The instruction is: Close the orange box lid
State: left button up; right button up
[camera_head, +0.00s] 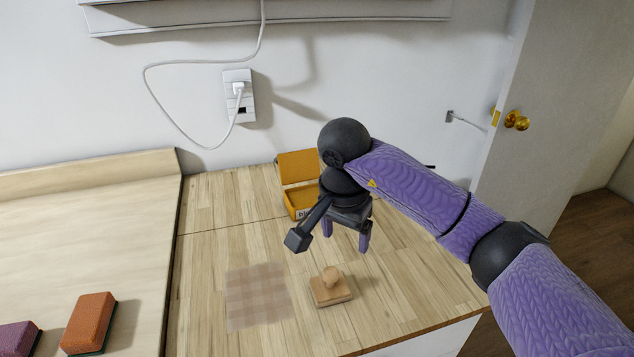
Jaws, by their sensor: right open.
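The orange box (300,201) stands on the wooden tabletop near the wall. Its lid (298,166) is raised, leaning up and back, so the box is open. My right arm comes in from the right and hides the right part of the box. My right gripper (346,236) is open, with its purple fingers pointing down. In the picture it is in front of and to the right of the box. I cannot tell whether it touches the box. My left gripper is out of view.
A wooden stamp-like block (331,290) with a round knob lies below the gripper. A checked cloth (258,296) lies flat to its left. An orange sponge (89,322) and a purple sponge (18,338) lie on the left surface. A white cable (149,85) hangs on the wall.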

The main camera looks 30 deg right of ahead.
aim_at(302, 165)
jog(key=z, duration=0.75)
